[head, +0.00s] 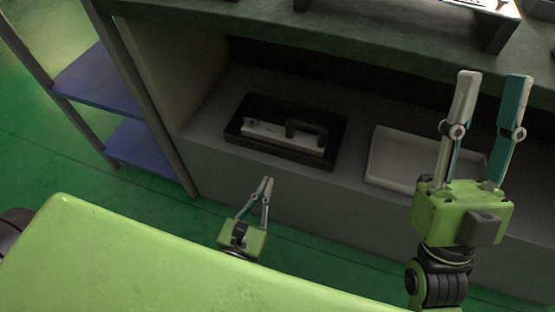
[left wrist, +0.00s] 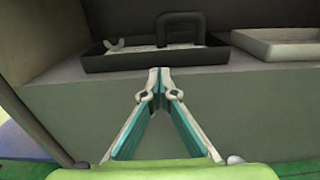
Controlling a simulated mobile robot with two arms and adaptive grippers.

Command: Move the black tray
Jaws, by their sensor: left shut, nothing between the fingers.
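The black tray (head: 239,124) lies on the grey shelf under the counter in the head view. It holds a pale flat part with a black handle (head: 305,133). The tray also shows in the left wrist view (left wrist: 130,64), ahead of the fingertips. My left gripper (head: 268,180) is shut and empty, in front of the shelf's face and below the tray, apart from it. Its closed fingers show in the left wrist view (left wrist: 159,72). My right gripper (head: 495,76) is at the right, raised in front of the white tray, with its fingers apart and nothing between them.
A white tray (head: 392,178) sits on the same shelf, right of the black tray, partly behind my right gripper. The counter top (head: 270,32) overhangs the shelf. A rack with blue shelves (head: 95,80) stands at the left. Bare shelf separates the trays.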

